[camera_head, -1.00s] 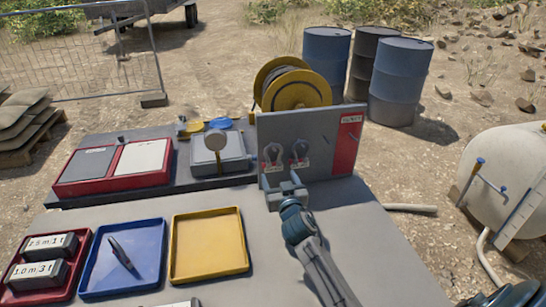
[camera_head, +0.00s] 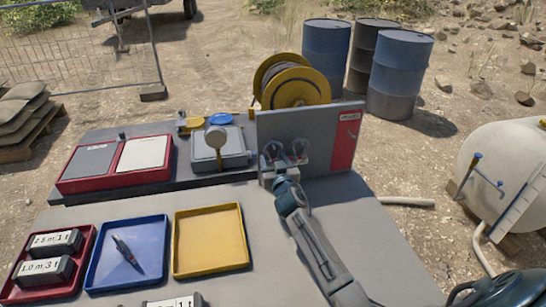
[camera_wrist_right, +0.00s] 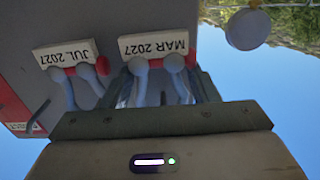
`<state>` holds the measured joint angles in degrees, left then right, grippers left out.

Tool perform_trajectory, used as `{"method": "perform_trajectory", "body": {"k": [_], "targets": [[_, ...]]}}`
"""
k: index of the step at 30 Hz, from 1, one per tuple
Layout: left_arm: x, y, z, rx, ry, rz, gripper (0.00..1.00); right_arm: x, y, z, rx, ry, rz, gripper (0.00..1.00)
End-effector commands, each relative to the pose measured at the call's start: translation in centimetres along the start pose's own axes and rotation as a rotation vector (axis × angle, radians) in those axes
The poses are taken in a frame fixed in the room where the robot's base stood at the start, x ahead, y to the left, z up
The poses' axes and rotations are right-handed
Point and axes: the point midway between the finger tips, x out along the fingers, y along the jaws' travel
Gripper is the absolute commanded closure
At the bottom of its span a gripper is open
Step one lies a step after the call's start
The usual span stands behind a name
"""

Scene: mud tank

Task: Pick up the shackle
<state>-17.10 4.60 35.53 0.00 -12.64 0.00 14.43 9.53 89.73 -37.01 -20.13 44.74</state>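Two grey shackles hang side by side on the upright grey panel (camera_head: 318,128): a left one (camera_head: 271,150) and a right one (camera_head: 300,148). The right wrist view is upside down; there a shackle with a white MAR 2027 tag (camera_wrist_right: 153,46) and one with a JUL 2027 tag (camera_wrist_right: 66,54) show. My right gripper (camera_head: 275,168) is right at the left shackle. In the right wrist view my right gripper (camera_wrist_right: 161,88) is open, with its fingers either side of the MAR 2027 shackle's legs. Contact cannot be told. My left gripper is not in view.
A grey box (camera_head: 218,151) with a round-topped lever stands left of the panel. A yellow hose reel (camera_head: 300,88) is behind it. Blue (camera_head: 112,270) and yellow (camera_head: 208,262) trays lie at the front left. The tabletop right of my arm is clear.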

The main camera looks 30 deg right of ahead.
Motion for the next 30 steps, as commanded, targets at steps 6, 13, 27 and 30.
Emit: {"method": "perform_trajectory", "body": {"k": [6, 13, 27, 30], "targets": [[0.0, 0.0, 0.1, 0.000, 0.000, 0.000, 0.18, 0.0, 0.0, 0.0, 0.000, 0.000, 0.000, 0.78], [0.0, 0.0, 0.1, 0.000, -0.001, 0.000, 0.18, 0.0, 0.0, -0.2, 0.000, 0.000, 0.000, 0.78], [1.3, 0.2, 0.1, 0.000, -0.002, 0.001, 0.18, -3.4, -1.4, -3.6, 0.004, 0.001, -0.002, 0.78], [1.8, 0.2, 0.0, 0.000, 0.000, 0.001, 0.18, -5.5, -2.2, -3.8, 0.004, 0.002, -0.001, 0.78]]}}
